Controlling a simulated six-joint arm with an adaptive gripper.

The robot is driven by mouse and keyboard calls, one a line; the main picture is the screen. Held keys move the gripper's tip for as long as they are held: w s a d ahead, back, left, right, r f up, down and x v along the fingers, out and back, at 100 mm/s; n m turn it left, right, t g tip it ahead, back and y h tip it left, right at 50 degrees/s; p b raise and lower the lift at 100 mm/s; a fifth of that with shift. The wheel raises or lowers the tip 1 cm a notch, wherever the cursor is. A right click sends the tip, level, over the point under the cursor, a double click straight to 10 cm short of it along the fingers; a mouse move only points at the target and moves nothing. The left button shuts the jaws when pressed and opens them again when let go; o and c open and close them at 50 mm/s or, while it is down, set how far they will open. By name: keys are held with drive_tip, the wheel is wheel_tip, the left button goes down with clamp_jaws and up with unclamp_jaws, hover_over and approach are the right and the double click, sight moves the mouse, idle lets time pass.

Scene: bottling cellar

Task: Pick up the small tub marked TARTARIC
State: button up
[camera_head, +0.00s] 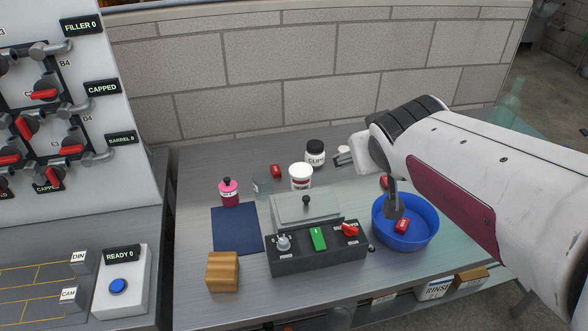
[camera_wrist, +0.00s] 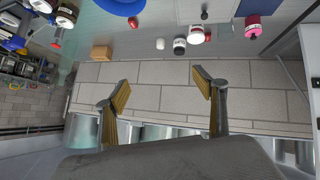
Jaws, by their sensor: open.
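A small white tub (camera_head: 301,177) with a white lid and a dark red label stands at the back middle of the bench; its lettering is too small to read surely, but it fits the tartaric tub. It also shows at the top of the wrist view (camera_wrist: 197,36), where the bench appears upside down. My gripper (camera_wrist: 160,80) is open and empty, its two yellow-padded fingers wide apart in front of the block wall. It is apart from the tub. In the head view my arm hides most of the gripper.
A black-lidded white jar (camera_head: 315,153) stands close behind the tub. A pink bottle (camera_head: 229,193) and a grey switch box (camera_head: 316,253) stand nearby. A blue bowl (camera_head: 405,236) holds a red item. A wooden block (camera_head: 222,272) sits front left, beside a dark blue mat (camera_head: 235,232).

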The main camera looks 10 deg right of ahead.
drive_tip(key=w+d+f+n+t+y, duration=0.2)
drive_tip(key=w, duration=1)
drive_tip(key=w+d+f+n+t+y, duration=0.1)
drive_tip(key=w+f+n+t, duration=0.15)
drive_tip(key=w, duration=0.85)
drive_tip(key=n+g+y, duration=0.4)
drive_tip(key=y, duration=0.6)
approach(302, 170)
drive_tip(key=w+a, duration=0.2)
drive_tip(key=shift+w+a+f, duration=0.1)
drive_tip(key=shift+f, duration=0.35)
drive_tip(key=shift+w+a, duration=0.1)
drive_tip(key=shift+x, duration=1.2)
drive_tip(key=shift+f, duration=0.1)
